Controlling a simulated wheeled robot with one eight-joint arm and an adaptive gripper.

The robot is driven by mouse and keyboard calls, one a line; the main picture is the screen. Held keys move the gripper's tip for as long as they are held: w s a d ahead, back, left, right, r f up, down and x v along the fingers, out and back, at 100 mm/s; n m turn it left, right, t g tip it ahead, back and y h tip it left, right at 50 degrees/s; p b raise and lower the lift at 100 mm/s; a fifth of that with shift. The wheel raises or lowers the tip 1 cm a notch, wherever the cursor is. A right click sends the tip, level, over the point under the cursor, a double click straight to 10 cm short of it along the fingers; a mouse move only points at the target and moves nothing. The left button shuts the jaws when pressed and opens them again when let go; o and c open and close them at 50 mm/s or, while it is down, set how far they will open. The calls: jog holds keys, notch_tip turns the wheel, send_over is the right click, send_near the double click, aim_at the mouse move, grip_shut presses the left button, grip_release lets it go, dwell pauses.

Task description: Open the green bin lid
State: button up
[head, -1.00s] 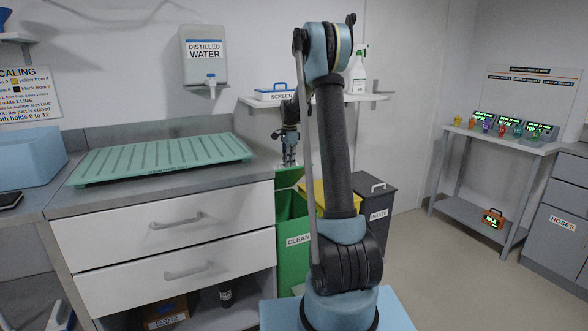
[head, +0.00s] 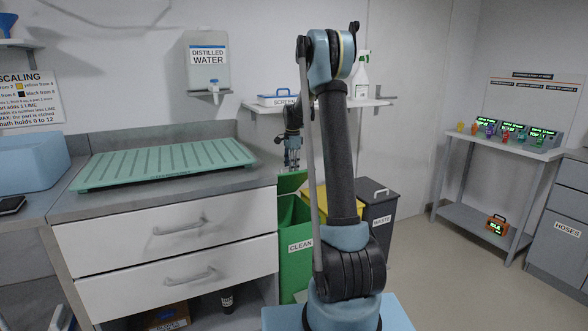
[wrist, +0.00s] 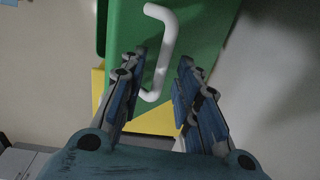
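The green bin (head: 296,262), labelled CLEAN, stands right of the drawer cabinet. Its green lid (head: 291,182) shows just under my gripper (head: 292,163); I cannot tell from the head view how far it is tilted. In the wrist view the green lid (wrist: 200,28) carries a white bar handle (wrist: 169,42). My gripper (wrist: 162,65) is open, its two fingers apart on either side of the handle's lower part. The handle lies between or just beyond the fingertips; contact cannot be told.
A yellow bin (head: 321,198) and a dark WASTE bin (head: 379,222) stand right of the green one. The drawer cabinet (head: 165,235) is close on the left. A wall shelf (head: 262,108) with a SCREEN box is above. Floor (head: 440,270) at right is clear.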

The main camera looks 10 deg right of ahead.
notch_tip(320, 180, up, 7)
jog(key=shift+s+f, duration=0.1)
jog(key=shift+s, duration=0.05)
dwell(0.4)
